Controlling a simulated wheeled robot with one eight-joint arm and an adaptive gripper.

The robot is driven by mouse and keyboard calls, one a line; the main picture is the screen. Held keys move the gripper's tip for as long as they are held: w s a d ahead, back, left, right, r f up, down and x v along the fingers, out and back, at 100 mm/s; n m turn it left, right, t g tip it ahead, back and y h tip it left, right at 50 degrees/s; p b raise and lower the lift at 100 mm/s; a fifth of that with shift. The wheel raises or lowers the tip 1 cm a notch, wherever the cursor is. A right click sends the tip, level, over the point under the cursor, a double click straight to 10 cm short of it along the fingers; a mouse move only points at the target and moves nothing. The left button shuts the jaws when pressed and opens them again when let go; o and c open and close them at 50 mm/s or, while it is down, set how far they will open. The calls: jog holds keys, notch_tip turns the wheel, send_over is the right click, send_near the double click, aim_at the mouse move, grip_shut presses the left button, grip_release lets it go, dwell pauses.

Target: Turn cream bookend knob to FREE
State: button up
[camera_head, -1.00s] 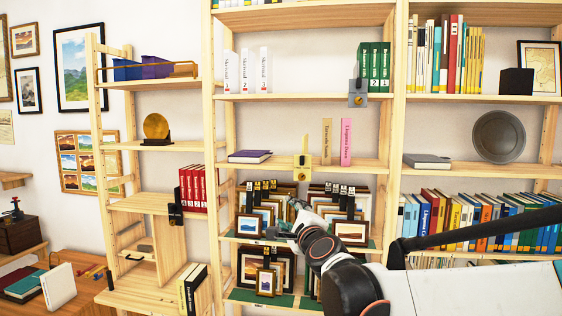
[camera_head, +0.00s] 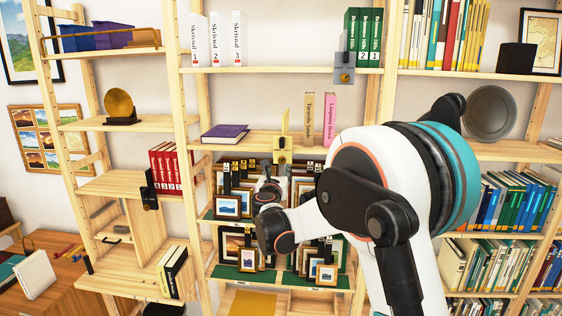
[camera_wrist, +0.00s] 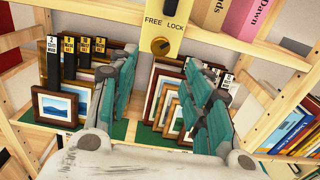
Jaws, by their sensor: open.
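The cream bookend (camera_head: 283,144) stands on the middle shelf, left of a tan book and a pink book. Its round brass knob (camera_head: 282,158) sits low on its front. In the wrist view the bookend's plate (camera_wrist: 176,22) reads FREE at left and LOCK at right, above the knob (camera_wrist: 160,46). A slanted mark shows on the knob, but I cannot tell for certain which word it points at. My gripper (camera_wrist: 162,66) is open and empty, its teal fingers below and either side of the knob, apart from it. In the head view my gripper (camera_head: 270,184) is below the bookend.
Framed prints (camera_wrist: 58,106) with black dividers fill the shelf below, close around my fingers. A purple book (camera_head: 225,133) lies left of the bookend. A grey bookend (camera_head: 344,72) stands on the shelf above. The shelf between purple book and cream bookend is clear.

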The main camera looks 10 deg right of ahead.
aim_at(282, 161)
jog(key=p+x, duration=0.1)
jog(key=x, duration=0.9)
jog(key=c, duration=1.1)
